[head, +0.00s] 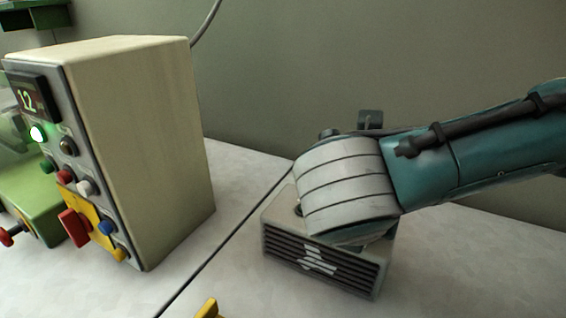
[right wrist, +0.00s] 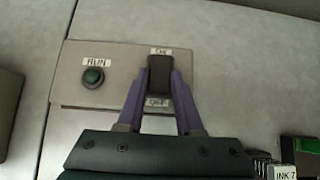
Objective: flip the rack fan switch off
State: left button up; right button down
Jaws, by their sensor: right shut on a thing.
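The rack fan box (head: 320,265) is a low grey box with a slotted front and a pale fan mark, on the table right of the cream cabinet. In the right wrist view its top plate (right wrist: 118,62) carries a black switch (right wrist: 159,74), with a label reading ON above it and one that seems to read OFF below. My right gripper (right wrist: 160,80) has its purple fingers on both sides of the switch, shut on it. I cannot tell which way the switch leans. In the head view my right arm hides the switch and fingers. My left gripper is not in view.
The cream control cabinet (head: 140,150) with buttons and a red handle stands left. Small items, one labelled INK 7 (right wrist: 285,172), lie lower right.

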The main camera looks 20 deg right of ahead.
jog(key=c, duration=0.6)
grip_release()
jog(key=shift+o, duration=0.2)
jog(key=p+v, duration=0.2)
jog(key=v, duration=0.8)
